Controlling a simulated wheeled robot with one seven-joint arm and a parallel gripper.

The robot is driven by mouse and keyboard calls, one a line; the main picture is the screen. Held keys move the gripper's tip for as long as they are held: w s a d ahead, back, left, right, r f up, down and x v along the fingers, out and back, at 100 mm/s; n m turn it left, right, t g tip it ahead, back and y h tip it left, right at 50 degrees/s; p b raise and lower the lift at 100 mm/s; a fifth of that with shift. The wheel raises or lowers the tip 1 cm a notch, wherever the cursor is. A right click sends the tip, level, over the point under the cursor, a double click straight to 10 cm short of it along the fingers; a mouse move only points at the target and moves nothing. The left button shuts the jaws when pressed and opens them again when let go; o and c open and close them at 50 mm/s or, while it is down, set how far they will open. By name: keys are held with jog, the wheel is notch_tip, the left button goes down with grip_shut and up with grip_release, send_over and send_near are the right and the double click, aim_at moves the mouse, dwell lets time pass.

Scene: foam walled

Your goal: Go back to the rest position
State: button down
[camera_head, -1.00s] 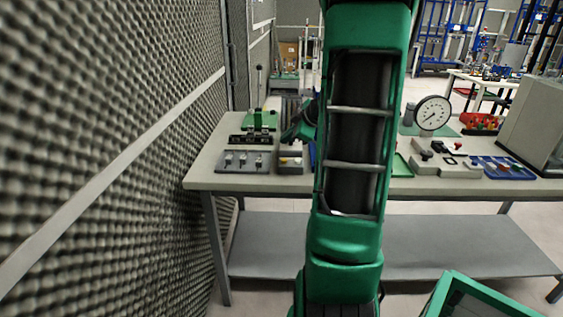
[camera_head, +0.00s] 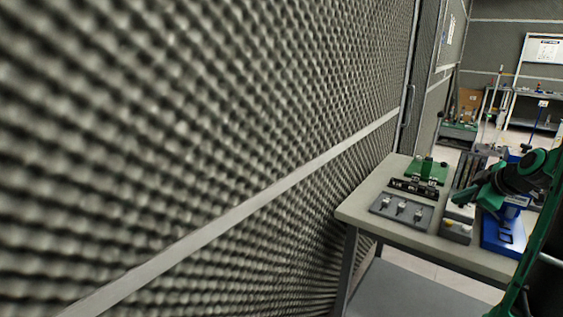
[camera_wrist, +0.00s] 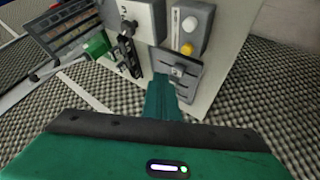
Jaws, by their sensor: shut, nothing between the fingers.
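My gripper (camera_head: 459,198) shows in the head view at the right, above the workbench (camera_head: 352,207), pointing left over the small devices there. My green arm runs down the right edge of the picture. In the wrist view, my gripper's green fingers (camera_wrist: 164,96) reach up from the green wrist body, shut and with nothing held. They point toward the bench top and its small devices; whether they touch anything cannot be told.
A grey panel with several switches (camera_head: 402,211), a green device (camera_head: 427,170) and a blue base (camera_head: 502,236) stand on the bench. A foam-covered wall (camera_head: 180,130) fills the left. The wrist view shows a grey box with white and yellow buttons (camera_wrist: 189,28).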

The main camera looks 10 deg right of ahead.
jog(key=s+a+f+m+g, duration=0.1)
jog(key=s+a+m+g, duration=0.3)
jog(key=s+a+m, duration=0.3)
jog(key=s+a+f+m+g+y, duration=0.1)
jog(key=s+a+m+g, duration=0.4)
jog(key=s+a, duration=1.3)
jog(key=shift+s+f+m, duration=0.55)
jog(key=shift+m, duration=0.35)
jog(key=shift+w, duration=0.15)
jog(key=shift+w+f, duration=0.25)
jog(key=shift+w, duration=0.25)
jog(key=shift+d, duration=0.1)
